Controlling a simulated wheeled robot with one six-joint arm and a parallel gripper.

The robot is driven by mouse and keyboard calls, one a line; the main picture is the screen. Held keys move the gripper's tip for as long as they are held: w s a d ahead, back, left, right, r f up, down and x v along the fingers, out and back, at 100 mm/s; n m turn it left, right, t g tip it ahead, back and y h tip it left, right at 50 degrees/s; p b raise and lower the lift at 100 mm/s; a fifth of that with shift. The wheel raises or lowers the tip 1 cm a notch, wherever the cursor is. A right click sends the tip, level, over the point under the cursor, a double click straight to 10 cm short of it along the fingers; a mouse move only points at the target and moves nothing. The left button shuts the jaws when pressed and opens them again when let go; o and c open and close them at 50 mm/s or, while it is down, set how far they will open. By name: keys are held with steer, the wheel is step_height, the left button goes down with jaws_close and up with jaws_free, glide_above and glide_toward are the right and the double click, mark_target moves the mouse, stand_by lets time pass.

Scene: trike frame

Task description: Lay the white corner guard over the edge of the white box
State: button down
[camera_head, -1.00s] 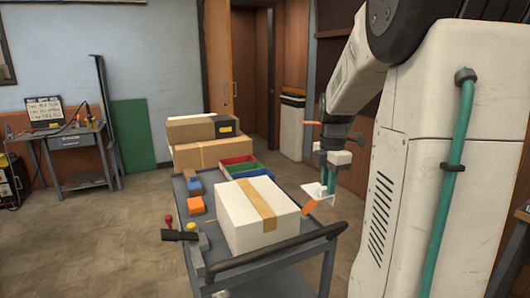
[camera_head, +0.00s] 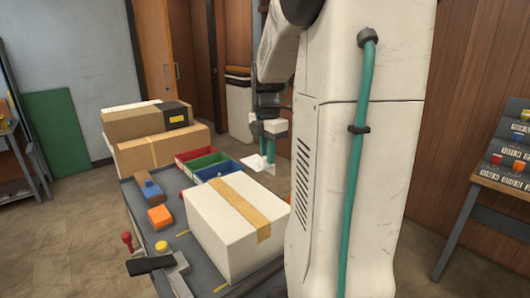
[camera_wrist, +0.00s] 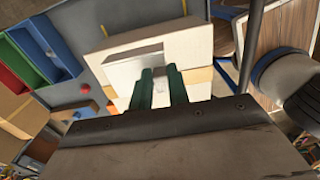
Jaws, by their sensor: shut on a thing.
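The white box (camera_head: 218,224), closed with a tan tape strip, sits on the grey cart in the head view. My gripper (camera_head: 268,155) is beyond the box's far right side in that view, with its teal fingers pointing down. It is shut on the white corner guard (camera_head: 259,163), which appears raised and apart from the box. In the wrist view the guard (camera_wrist: 132,62) shows by the teal fingertips (camera_wrist: 160,78), in front of the pale box (camera_wrist: 194,42). The guard's far side and its exact gap to the box cannot be told.
Red, green and blue bins (camera_head: 207,164) stand behind the box, with cardboard boxes (camera_head: 160,149) further back. An orange block (camera_head: 159,217), a blue block (camera_head: 152,191) and a black-headed tool (camera_head: 151,265) lie left of the box. My arm column hides the cart's right side.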

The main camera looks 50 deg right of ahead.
steer(key=shift+d, duration=0.1)
steer(key=shift+s+d, duration=0.1)
steer(key=shift+d, duration=0.05)
steer(key=shift+f, duration=4.5)
steer(key=c, duration=1.3)
jaws_free()
steer(key=shift+o, duration=0.2)
